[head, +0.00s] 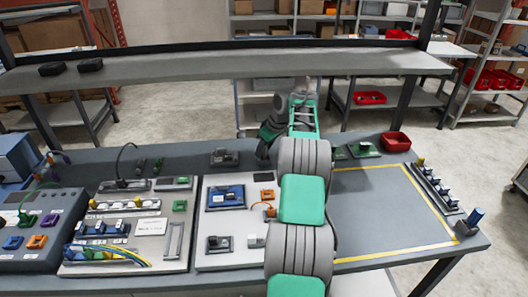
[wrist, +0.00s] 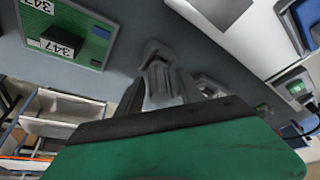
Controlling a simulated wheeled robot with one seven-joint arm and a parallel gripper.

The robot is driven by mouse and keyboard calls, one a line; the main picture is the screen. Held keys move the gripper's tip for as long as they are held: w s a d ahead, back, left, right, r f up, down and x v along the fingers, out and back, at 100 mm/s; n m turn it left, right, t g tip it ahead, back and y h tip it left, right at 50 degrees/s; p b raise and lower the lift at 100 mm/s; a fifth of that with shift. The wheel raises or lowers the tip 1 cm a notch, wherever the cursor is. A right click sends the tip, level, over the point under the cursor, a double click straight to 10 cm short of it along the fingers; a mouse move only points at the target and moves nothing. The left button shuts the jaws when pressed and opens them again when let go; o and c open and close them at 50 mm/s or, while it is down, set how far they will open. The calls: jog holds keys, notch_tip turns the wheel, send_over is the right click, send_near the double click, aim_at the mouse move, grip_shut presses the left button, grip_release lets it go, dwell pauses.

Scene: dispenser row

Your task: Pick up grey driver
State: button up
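I cannot tell for sure which object is the grey driver. A grey device (head: 225,157) stands near the back of the bench, left of my arm in the head view. A grey device with a green face, probably the same one, shows at the right of the wrist view (wrist: 295,88). My gripper (head: 264,152) is low over the back of the bench, right of that device and apart from it. In the wrist view, grey finger shapes (wrist: 154,50) point at the bench beyond my green and black wrist. Their gap is unclear, and my arm hides the bench behind it.
A green board (wrist: 75,30) with parts labelled 347 lies beside my gripper. A white panel (head: 205,262) holds a blue tray (head: 226,198) and small modules. A red bin (head: 396,141) stands at the back right. A shelf (head: 180,68) spans above the back edge. The yellow-outlined area (head: 390,210) is clear.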

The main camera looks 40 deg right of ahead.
grip_shut()
dwell(0.5)
jog(key=shift+r, duration=0.55)
notch_tip(320, 180, up, 3)
jog(key=shift+d+f+p, duration=0.1)
jog(key=shift+p, duration=0.4)
jog(key=shift+s+d+f+b, duration=0.15)
jog(key=shift+s+f+b, duration=0.3)
jog(key=shift+s+b, duration=0.4)
jog(key=s+d+b, duration=0.3)
jog(key=s+b, duration=0.1)
jog(key=s, duration=1.2)
jog(key=shift+r+b, duration=0.25)
jog(key=shift+b, duration=0.15)
jog(key=shift+c, duration=2.1)
grip_release()
grip_shut()
